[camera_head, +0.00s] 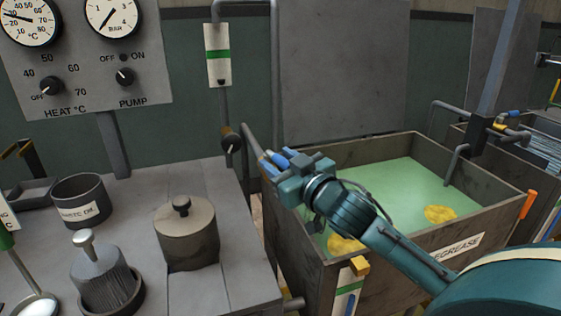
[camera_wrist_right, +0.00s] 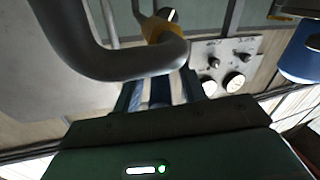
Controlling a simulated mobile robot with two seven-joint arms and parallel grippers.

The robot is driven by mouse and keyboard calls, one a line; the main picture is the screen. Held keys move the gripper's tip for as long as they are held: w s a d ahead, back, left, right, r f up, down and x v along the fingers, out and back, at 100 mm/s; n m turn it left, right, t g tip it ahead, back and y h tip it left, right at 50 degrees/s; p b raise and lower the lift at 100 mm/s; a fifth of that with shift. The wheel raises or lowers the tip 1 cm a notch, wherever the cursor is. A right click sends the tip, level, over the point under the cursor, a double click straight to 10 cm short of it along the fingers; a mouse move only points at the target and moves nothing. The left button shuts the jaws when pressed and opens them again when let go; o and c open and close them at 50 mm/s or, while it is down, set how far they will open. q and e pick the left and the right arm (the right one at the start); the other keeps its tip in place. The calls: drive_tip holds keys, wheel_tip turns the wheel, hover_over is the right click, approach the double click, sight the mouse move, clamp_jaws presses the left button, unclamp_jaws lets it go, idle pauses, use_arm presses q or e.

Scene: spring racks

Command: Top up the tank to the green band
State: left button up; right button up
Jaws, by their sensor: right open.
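The degrease tank (camera_head: 395,262) stands right of centre in the head view, holding pale green liquid (camera_head: 385,185) with yellow patches floating on it. A white strip with a green band (camera_head: 347,300) is on its front, partly cut off; any level mark there is too small to read. My right gripper (camera_head: 273,163) is open over the tank's left rim, near an upright grey pipe. In the right wrist view, its blue fingers (camera_wrist_right: 160,92) point toward a curved grey pipe (camera_wrist_right: 115,60) with a yellow collar (camera_wrist_right: 162,28). I cannot tell whether they touch it. My left gripper is out of view.
A wall plate with a green band (camera_head: 217,55) hangs on a pipe above a dark knob (camera_head: 231,143). The control panel (camera_head: 85,60) has gauges, HEAT and PUMP knobs. A lidded pot (camera_head: 187,235) and a cup (camera_head: 80,200) stand on the left bench. Another tank is at right.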

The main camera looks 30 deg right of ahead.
clamp_jaws()
idle(0.4)
